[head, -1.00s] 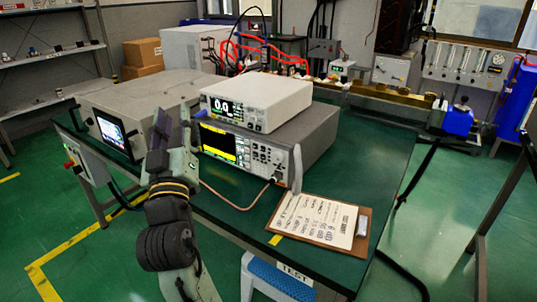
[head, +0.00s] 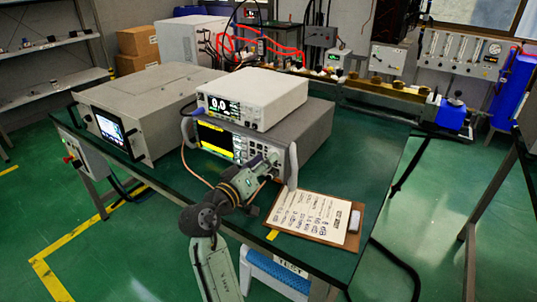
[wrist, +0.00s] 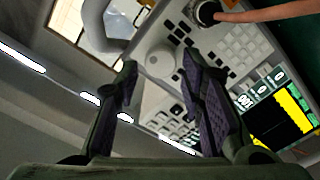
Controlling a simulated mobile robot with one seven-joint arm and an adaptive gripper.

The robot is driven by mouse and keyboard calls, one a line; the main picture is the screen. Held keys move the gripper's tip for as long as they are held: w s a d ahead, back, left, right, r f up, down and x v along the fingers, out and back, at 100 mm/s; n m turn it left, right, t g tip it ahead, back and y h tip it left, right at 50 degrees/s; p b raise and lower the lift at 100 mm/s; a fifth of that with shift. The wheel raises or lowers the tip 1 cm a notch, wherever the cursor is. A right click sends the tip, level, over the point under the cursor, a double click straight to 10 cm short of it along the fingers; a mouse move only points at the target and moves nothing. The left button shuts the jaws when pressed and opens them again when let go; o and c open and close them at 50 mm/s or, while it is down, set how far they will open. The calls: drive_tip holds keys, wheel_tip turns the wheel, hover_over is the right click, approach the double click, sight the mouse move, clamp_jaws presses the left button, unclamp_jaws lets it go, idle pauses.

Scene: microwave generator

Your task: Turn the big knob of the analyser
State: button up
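The analyser (head: 312,140) is the grey box instrument with a yellow-lit screen on the green table. In the wrist view its front panel (wrist: 222,52) appears turned, with the screen at lower right. The big knob (wrist: 158,60) is a pale round dial in that view, seen between the fingers. My gripper (wrist: 160,68) is open, one finger on either side of the knob in the picture; contact cannot be told. In the head view my gripper (head: 266,163) is at the right part of the panel and hides the knob.
A smaller white meter (head: 255,97) stands on the analyser. A cable (wrist: 265,11) plugs into a round connector near the knob. A handle (head: 292,166) juts out at the panel's right side. A clipboard (head: 310,216) lies at front right, and a grey cabinet (head: 150,105) stands left.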

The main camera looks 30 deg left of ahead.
drive_tip(key=shift+w+d, duration=0.1)
drive_tip(key=shift+w, duration=1)
clamp_jaws()
drive_tip(key=shift+f+b, duration=0.15)
drive_tip(key=shift+b, duration=0.2)
